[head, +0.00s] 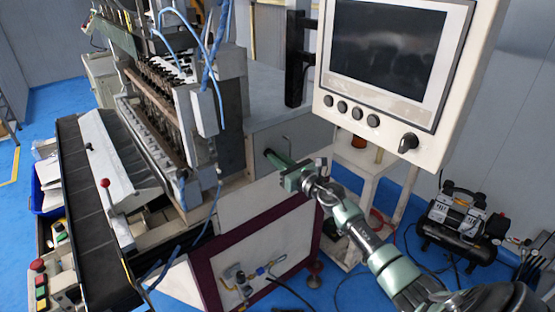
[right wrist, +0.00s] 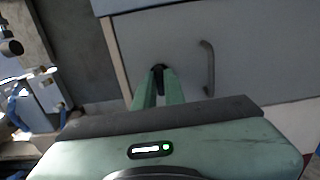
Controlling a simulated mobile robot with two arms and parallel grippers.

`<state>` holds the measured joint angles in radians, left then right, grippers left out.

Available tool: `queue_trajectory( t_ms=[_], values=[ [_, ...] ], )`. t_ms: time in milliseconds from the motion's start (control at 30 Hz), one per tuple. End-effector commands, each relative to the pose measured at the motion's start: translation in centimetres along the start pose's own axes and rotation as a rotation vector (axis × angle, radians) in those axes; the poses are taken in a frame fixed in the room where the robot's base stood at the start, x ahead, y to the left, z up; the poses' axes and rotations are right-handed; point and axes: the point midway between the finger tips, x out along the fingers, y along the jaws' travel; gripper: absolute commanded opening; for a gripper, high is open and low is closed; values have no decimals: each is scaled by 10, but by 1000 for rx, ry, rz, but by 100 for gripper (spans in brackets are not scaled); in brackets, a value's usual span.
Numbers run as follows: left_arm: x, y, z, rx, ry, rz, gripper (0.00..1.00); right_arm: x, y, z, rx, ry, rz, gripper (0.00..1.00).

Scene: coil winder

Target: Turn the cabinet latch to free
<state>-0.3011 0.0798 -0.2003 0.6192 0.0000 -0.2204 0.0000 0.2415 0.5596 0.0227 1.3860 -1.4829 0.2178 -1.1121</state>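The cabinet (head: 262,135) is the grey box behind the maroon-edged panel; its door (right wrist: 255,50) fills the upper part of the right wrist view. A small black latch (right wrist: 158,68) sits on the door, left of a grey bar handle (right wrist: 208,68). My right gripper (head: 269,154) reaches the door from the right. In the right wrist view its two green fingers (right wrist: 159,88) stand close together, one on each side of the latch, and appear closed on it. The fingers hide part of the latch. My left gripper is not in view.
A control panel (head: 400,103) with a dark screen hangs above my right arm. The coil winder (head: 150,130) stands to the left with blue hoses. A black compressor (head: 462,225) is on the blue floor at right. A white stand (head: 372,160) is behind my arm.

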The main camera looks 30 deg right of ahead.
Motion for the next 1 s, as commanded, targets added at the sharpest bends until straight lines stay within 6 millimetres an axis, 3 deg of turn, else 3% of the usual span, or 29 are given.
queue_trajectory(
  t_ms=[467,1000],
  values=[
    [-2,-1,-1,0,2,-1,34,0,0,1,55,0,-1,0],
    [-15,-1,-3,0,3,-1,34,0,-2,1,491,0,-1,0]
  ],
)
